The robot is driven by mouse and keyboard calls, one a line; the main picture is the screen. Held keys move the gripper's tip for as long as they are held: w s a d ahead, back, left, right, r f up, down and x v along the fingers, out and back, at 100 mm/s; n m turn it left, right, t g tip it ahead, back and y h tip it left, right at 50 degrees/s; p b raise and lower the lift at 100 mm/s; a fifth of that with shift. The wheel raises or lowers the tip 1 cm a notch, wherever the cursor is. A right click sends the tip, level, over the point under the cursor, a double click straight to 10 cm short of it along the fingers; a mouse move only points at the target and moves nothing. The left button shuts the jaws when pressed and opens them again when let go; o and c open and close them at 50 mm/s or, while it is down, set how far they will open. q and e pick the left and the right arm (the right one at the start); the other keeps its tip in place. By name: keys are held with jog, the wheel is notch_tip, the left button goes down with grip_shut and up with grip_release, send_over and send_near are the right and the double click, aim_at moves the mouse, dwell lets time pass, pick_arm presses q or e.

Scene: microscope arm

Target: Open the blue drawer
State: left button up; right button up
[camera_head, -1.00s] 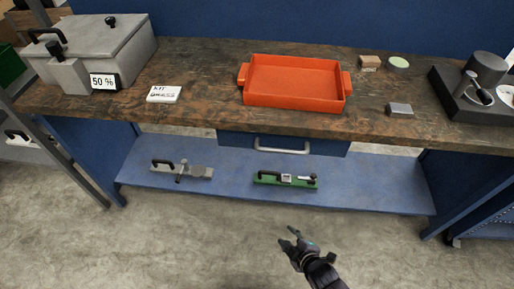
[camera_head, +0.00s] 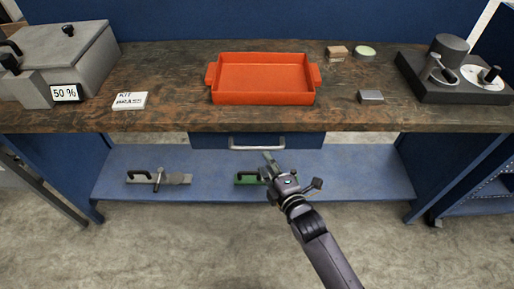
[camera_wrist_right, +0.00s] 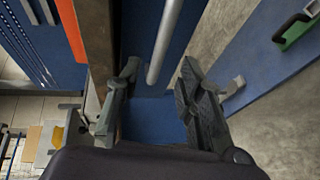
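The blue drawer (camera_head: 205,140) sits under the middle of the workbench top and looks closed. Its silver bar handle (camera_head: 256,145) runs across the front. My right gripper (camera_head: 275,163) is just in front of and below the handle's right end in the head view. In the right wrist view, the gripper (camera_wrist_right: 160,72) is open, and the handle (camera_wrist_right: 168,35) reaches between its two fingers, with no visible grip on it. The drawer front (camera_wrist_right: 142,45) shows behind it. My left gripper is not in view.
The workbench top (camera_head: 190,118) carries an orange tray (camera_head: 262,98), a grey box (camera_head: 75,55), a white label card (camera_head: 130,100) and a black stand (camera_head: 450,88). The blue lower shelf (camera_head: 365,180) holds a grey clamp (camera_head: 172,179) and a green tool (camera_head: 246,178) partly behind my gripper.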

aim_at(258, 150)
jog(key=x, duration=0.8)
jog(key=shift+w+a+f+b, duration=0.1)
jog(key=shift+w+a+b, duration=0.1)
jog(key=shift+b, duration=0.15)
jog(key=shift+d, duration=0.1)
jog(key=shift+c, duration=0.4)
grip_shut()
